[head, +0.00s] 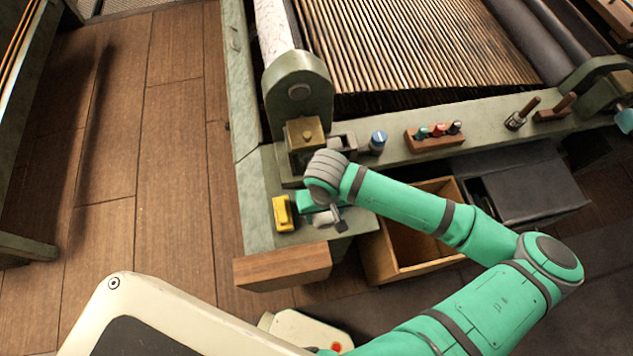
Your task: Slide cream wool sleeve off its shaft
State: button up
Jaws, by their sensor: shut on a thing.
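A long whitish roller (271,30) with faint marks runs from the top edge down to a green end bracket (298,92). It may be the cream wool sleeve on its shaft, but I cannot tell sleeve from shaft here. My gripper (327,218) is at the bench's near left corner, below the bracket and well apart from the roller. It points down beside a yellow block (283,213). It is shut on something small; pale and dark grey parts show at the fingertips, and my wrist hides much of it.
A brass-topped box (305,134), a blue-capped knob (378,141) and a wooden rack (434,139) of small coloured pegs line the green rail. An open wooden drawer (385,258) lies under my forearm. Slats fill the top. The floor (170,150) at left is clear.

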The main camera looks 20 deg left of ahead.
aim_at(327, 228)
jog(key=shift+s+d, duration=0.45)
jog(key=shift+s, duration=0.4)
jog(key=shift+s+d, duration=0.45)
jog(key=shift+s, duration=0.15)
jog(key=shift+s+d+r, duration=0.55)
jog(key=shift+s+r, duration=0.2)
jog(key=shift+s, duration=0.1)
jog(key=shift+s+d+r, duration=0.55)
jog(key=shift+s+r, duration=0.2)
jog(key=shift+s, duration=0.05)
